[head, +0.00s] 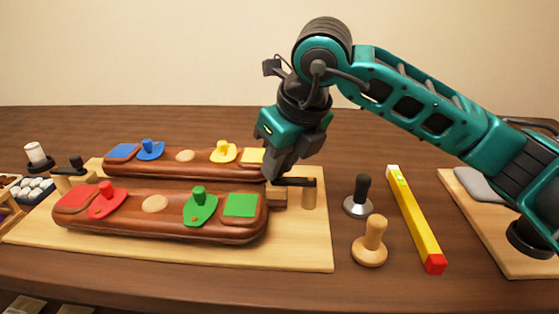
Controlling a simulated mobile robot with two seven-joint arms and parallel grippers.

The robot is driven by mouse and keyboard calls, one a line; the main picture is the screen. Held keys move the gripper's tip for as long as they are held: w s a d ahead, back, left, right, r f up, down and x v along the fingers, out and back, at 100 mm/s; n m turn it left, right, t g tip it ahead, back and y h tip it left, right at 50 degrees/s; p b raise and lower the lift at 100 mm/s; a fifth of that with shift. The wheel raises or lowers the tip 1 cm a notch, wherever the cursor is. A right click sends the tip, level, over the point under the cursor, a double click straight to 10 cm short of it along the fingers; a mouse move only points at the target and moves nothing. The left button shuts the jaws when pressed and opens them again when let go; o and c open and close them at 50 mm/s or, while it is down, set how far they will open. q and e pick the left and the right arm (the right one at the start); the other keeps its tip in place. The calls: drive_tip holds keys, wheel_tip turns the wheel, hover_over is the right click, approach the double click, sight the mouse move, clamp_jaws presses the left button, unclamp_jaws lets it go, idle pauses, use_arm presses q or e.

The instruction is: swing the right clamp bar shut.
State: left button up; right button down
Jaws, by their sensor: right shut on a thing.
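The right clamp bar (298,182) is a dark bar at the right end of the wooden board (300,245). It reaches left from the top of a short wooden post (309,197). My right gripper (274,176) is shut on the bar's left end, just beyond the right end of the front brown body (160,228). The fingers hide the knob or tip they hold. The left clamp (62,181), with a black knob (76,161), stands at the board's left end. My left gripper is not in view.
A second brown body (185,172) lies behind the front one. Both carry coloured pads and knobbed pieces. Another board (490,225) is at far right.

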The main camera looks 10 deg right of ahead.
drive_tip(key=c, duration=1)
unclamp_jaws()
drive_tip(key=p+v, duration=0.2)
drive_tip(key=v, duration=1.1)
drive_tip(key=shift+d, duration=0.1)
